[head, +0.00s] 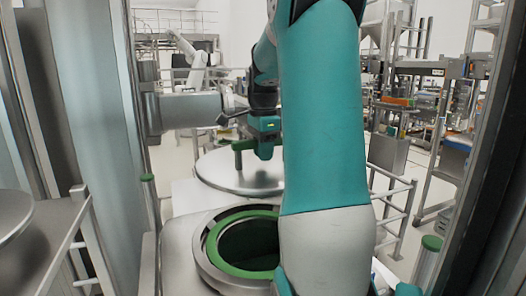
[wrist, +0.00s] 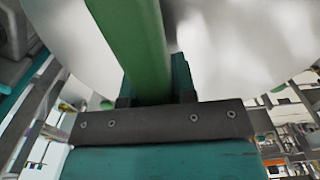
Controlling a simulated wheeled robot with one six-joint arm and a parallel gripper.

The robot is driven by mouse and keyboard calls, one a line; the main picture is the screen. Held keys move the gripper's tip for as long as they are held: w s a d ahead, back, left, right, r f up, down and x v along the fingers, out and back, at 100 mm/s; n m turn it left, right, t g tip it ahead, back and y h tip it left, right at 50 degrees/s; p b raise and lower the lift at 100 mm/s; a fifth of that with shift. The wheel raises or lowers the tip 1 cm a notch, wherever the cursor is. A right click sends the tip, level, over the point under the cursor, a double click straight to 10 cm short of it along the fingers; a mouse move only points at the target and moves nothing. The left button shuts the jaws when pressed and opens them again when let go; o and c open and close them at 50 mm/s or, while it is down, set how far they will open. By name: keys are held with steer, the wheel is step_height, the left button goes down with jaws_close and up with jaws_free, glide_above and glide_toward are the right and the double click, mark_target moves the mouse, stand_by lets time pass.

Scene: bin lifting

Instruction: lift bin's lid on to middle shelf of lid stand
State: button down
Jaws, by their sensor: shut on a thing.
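The bin (head: 213,275) stands open below my arm in the head view, with a green ring around its dark mouth. The round metal lid (head: 215,172) is off it, beyond and above the opening, and looks roughly level. My gripper (head: 258,144) is shut on the lid's green handle (head: 239,146). In the wrist view, the green handle (wrist: 135,40) lies between the teal fingers of my gripper (wrist: 153,88), with the pale lid surface (wrist: 235,40) behind it. My arm hides part of the lid and the bin's right side. I cannot tell surely which frame is the lid stand.
A metal rail frame (head: 86,225) stands at the left, with a round metal plate (head: 12,215) at the picture's edge. Another rail frame (head: 400,205) stands at the right. A green-capped post (head: 431,243) is near the right front. Large metal uprights bound both sides.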

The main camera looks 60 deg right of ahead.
steer(key=shift+r+p, duration=1.65)
steer(key=shift+r, duration=0.5)
